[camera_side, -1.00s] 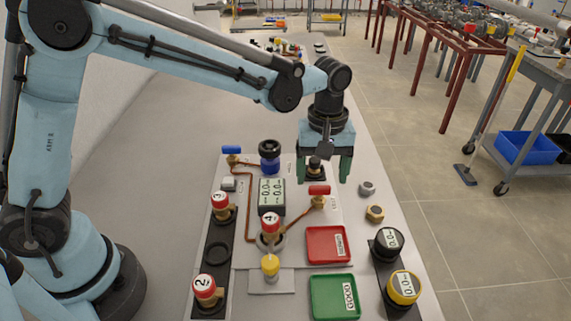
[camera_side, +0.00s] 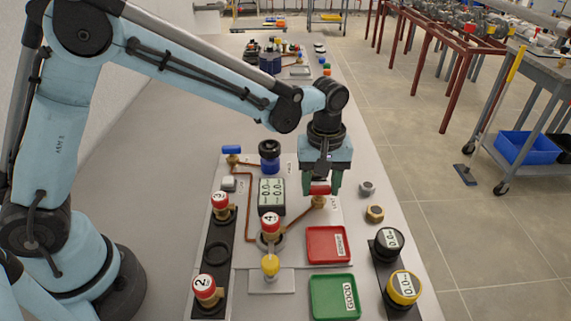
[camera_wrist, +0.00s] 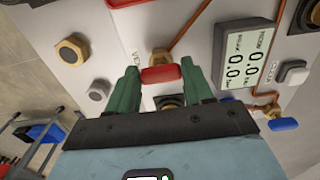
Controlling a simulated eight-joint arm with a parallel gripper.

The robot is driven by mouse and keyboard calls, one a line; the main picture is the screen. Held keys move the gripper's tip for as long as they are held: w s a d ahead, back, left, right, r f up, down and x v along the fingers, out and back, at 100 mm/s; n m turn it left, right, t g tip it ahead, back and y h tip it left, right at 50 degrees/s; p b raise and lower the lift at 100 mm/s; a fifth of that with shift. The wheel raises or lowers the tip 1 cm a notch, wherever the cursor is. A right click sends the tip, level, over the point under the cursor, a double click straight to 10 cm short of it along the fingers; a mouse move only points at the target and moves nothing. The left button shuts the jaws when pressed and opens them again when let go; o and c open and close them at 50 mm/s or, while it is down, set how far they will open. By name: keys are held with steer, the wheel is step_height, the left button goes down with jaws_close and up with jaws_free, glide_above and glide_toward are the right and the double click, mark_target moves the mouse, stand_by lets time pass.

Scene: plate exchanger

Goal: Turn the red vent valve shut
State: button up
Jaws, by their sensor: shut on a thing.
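The red vent valve's handle (camera_side: 319,189) sits on a brass body (camera_side: 318,202) at the right end of a copper pipe. The handle lies roughly left to right in the side view. My gripper (camera_side: 322,187) points down over it, with its green fingers at the handle's two ends. In the wrist view, the red handle (camera_wrist: 161,74) spans the gap between the fingertips of my gripper (camera_wrist: 160,68), and the jaws are shut on it. The exact contact at the fingertips is too small to see.
A display (camera_side: 271,196) reading 0.0 and a blue-handled valve (camera_side: 231,150) stand left of the red valve. A red tray (camera_side: 328,244) and a green tray (camera_side: 334,297) lie in front. A brass nut (camera_side: 375,213) and a grey nut (camera_side: 367,188) are to the right.

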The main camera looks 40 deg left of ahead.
steer(key=shift+m, duration=0.3)
steer(key=m, duration=0.3)
steer(key=shift+a+m, duration=0.1)
steer(key=shift+m, duration=0.2)
steer(key=m, duration=0.4)
steer(key=shift+a+m, duration=0.1)
steer(key=shift+m, duration=0.2)
steer(key=m, duration=0.4)
steer(key=shift+a, duration=0.1)
steer(key=shift+m, duration=2.5)
steer(key=o, duration=1)
steer(key=shift+o, duration=0.2)
steer(key=shift+r, duration=0.15)
